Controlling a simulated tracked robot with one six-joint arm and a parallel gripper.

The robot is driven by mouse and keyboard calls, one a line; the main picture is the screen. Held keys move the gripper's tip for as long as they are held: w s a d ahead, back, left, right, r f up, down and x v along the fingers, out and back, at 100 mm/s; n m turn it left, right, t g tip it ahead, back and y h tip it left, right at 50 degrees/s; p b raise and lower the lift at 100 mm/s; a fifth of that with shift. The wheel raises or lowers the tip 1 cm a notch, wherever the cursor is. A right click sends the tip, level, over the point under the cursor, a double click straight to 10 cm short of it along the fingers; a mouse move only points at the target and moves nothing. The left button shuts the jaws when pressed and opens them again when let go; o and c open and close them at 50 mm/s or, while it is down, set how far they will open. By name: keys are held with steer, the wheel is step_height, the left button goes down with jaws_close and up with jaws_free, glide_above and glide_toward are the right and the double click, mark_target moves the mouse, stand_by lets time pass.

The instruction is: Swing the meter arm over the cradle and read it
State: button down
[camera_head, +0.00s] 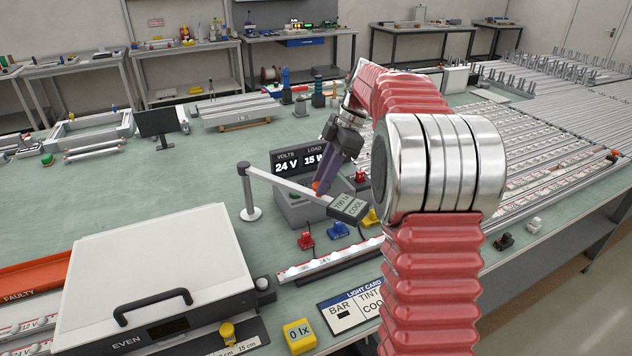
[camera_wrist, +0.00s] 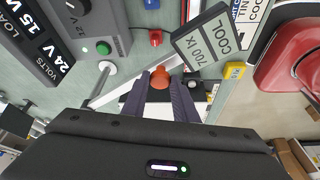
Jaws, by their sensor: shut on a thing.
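The meter arm (camera_head: 285,184) is a pale bar reaching from a grey post (camera_head: 249,192) to a dark meter head (camera_head: 348,208). The head reads 700 lx and COOL, also in the wrist view (camera_wrist: 205,45). My gripper (camera_head: 320,188) is at the bar from above, its fingers shut on an orange knob (camera_wrist: 159,80) on the arm. A white light bar (camera_head: 325,262) lies in a low rail just in front of the meter head; I cannot tell surely that this rail is the cradle. A grey supply box (camera_head: 293,212) behind the arm shows 24 V and 15 W.
Red (camera_head: 306,241) and blue (camera_head: 339,230) plugs stand near the head. A box marked EVEN (camera_head: 150,270), a yellow 0 lx block (camera_head: 299,336) and a light card (camera_head: 350,310) are in front. Racks of bars fill the right.

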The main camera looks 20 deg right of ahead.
steer(key=shift+w+a+r, duration=0.1)
steer(key=c, duration=1.4)
jaws_free()
steer(key=shift+c, duration=0.2)
steer(key=v, duration=1.3)
steer(key=shift+d+r, duration=0.2)
steer(key=shift+d, duration=0.05)
